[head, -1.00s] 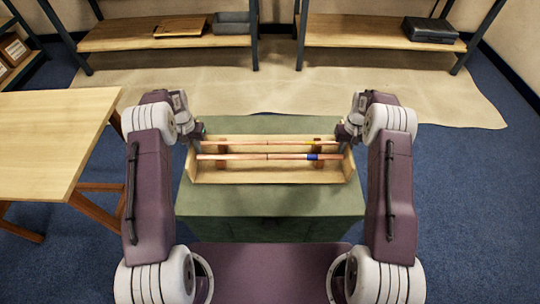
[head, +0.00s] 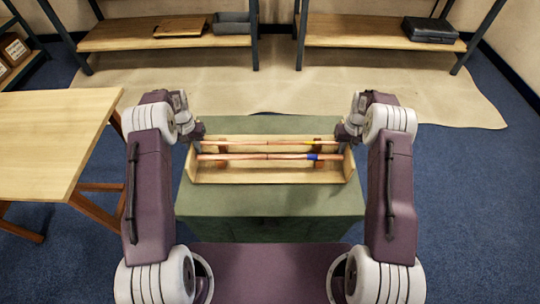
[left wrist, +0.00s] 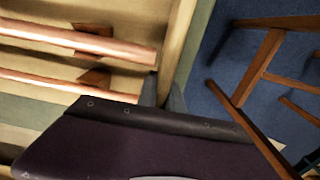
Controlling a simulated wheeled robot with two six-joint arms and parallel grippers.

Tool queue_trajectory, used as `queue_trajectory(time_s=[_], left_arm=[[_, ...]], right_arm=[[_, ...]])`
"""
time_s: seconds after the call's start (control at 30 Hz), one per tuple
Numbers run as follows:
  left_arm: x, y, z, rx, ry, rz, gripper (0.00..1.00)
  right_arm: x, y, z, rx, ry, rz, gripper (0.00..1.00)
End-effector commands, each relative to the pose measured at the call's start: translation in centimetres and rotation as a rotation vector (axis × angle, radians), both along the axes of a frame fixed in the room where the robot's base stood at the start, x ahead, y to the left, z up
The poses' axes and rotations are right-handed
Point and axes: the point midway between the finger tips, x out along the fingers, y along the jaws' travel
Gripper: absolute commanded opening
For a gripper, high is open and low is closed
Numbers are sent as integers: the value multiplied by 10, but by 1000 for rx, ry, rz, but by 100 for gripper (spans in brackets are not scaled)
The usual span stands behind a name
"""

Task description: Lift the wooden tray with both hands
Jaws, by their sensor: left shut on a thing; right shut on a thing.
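The wooden tray (head: 268,178) is a long light box over the green-topped cabinet, and two copper pipes (head: 240,157) lie along it. One pipe has a blue band near its right end. My left gripper (head: 194,141) is shut on the tray's left end wall. In the left wrist view that end wall (left wrist: 180,50) runs down between the finger tips. My right gripper (head: 345,139) is shut on the tray's right end wall. Its fingertips are small and partly hidden by my arm. I cannot tell whether the tray touches the cabinet top.
The green cabinet (head: 270,204) stands below the tray. A wooden table (head: 50,130) stands at the left; its brown legs show in the left wrist view (left wrist: 255,65). Shelves (head: 165,40) stand at the back beyond a beige floor sheet (head: 290,85).

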Motion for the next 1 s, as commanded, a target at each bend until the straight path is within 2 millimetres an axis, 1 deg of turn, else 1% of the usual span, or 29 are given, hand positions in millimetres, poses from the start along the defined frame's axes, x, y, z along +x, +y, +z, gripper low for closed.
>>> queue_trajectory(time_s=[0.3, 0.53, 0.67, 0.9, 1.0], left_arm=[[0, 0, 1, 0, -1, 0, 0], [1, 0, 9, 1, -3, 0, 0], [1, 0, 22, 1, -3, 0, 0], [1, 0, 57, 0, -3, 0, 0], [1, 0, 68, 0, -3, 0, 0]], right_arm=[[0, 0, 0, 0, 0, 0, 0], [1, 0, 8, -1, -3, 0, 0], [1, 0, 22, -1, -3, 0, 0], [1, 0, 57, -1, -2, 0, 0], [1, 0, 68, -1, -2, 0, 0]])
